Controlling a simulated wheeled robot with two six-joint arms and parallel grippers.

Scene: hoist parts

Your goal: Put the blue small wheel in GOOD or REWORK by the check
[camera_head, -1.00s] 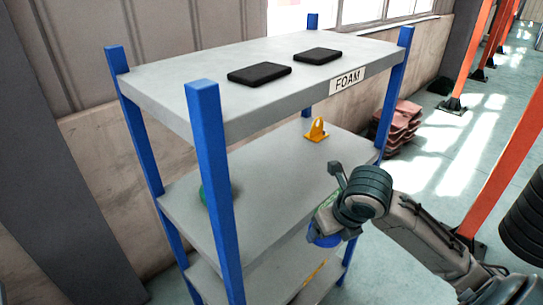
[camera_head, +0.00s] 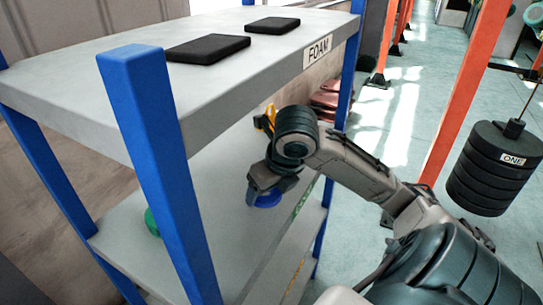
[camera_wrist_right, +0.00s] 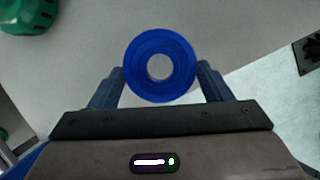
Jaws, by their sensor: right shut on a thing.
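The blue small wheel (camera_head: 265,200) is a ring with a round hole, seen from the front in the right wrist view (camera_wrist_right: 160,40). My right gripper (camera_head: 264,188) is shut on it, one finger on each side in the right wrist view (camera_wrist_right: 161,72). The wheel is at the front edge of the rack's middle shelf (camera_head: 215,200); whether it touches the shelf I cannot tell. Green lettering (camera_head: 303,198) marks that shelf's front edge, partly hidden. The lower shelf edge has a yellow-orange label (camera_head: 295,275), too small to read. My left gripper is out of view.
Blue posts (camera_head: 160,170) frame the rack. Two black foam pads (camera_head: 208,47) lie on the top shelf, labelled FOAM (camera_head: 318,50). A green part (camera_head: 152,222) and a yellow hook part (camera_head: 265,118) are on the middle shelf. A stack of dark weights (camera_head: 490,170) hangs at right.

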